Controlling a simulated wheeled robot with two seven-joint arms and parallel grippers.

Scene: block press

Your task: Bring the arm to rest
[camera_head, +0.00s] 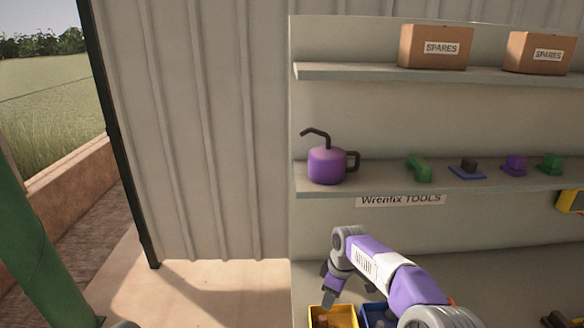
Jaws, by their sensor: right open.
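My right arm (385,270), purple and white with grey joints, reaches in from the bottom right in front of the shelving. My right gripper (329,291) points downward, open, just above a yellow bin (333,314) with a small brown item in it. I see nothing held between its fingers. My left gripper is not in view.
A blue bin (376,314) stands beside the yellow one, partly behind my arm. A purple oil can (327,165) and several small green, purple and dark parts sit on the middle shelf (390,179). Two SPARES boxes stand above. Floor at left is clear.

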